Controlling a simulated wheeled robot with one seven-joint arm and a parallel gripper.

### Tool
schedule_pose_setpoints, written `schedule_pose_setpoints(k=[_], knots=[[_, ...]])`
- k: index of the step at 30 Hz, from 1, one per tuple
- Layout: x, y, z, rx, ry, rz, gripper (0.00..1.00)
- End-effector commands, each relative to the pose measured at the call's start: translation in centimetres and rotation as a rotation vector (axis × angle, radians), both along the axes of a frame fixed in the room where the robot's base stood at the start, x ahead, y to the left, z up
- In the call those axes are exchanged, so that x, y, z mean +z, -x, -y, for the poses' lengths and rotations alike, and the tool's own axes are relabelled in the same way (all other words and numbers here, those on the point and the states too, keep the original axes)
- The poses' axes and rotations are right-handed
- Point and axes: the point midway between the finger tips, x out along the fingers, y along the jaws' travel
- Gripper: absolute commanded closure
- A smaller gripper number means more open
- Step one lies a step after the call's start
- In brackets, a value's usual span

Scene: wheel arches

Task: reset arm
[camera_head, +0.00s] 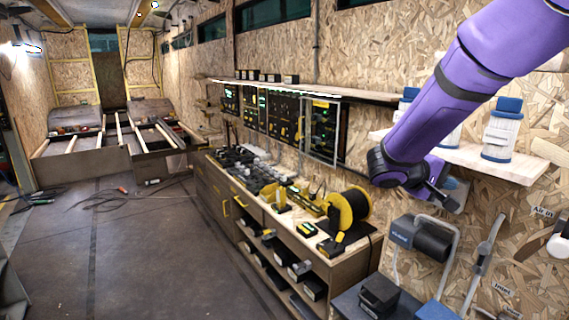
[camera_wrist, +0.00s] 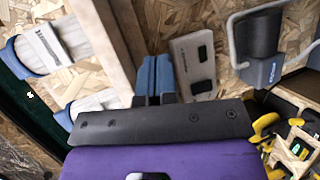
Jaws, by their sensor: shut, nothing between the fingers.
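My purple arm reaches in from the upper right of the head view, with my gripper (camera_head: 452,190) in front of the chipboard wall, just below the right-hand shelf. In the wrist view my gripper (camera_wrist: 155,75) shows two blue fingers side by side, closed together with nothing held. Behind the fingers are chipboard and a pale wall box (camera_wrist: 193,60) with dark windows. I cannot tell whether the fingers are close to the wall.
White canisters with blue lids (camera_head: 502,130) stand on the right shelf (camera_head: 535,165). A grey-handled device (camera_head: 420,238) is below. A yellow cable reel (camera_head: 348,210) stands on the long workbench (camera_head: 378,240). The floor (camera_head: 130,260) on the left is mostly clear, with loose cables.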

Motion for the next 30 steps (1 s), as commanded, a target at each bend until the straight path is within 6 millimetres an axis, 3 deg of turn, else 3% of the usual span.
schedule_pose_setpoints(k=[6,14,21,30], knots=[[2.5,6.9,1.3,-0.105,-0.244,-0.027,1.00],[4.0,14.4,0.6,-0.148,-0.554,-0.020,1.00],[5.0,20.3,-1.5,-0.111,-0.834,0.037,1.00],[6.1,25.9,-5.2,0.018,-1.136,0.175,1.00]])
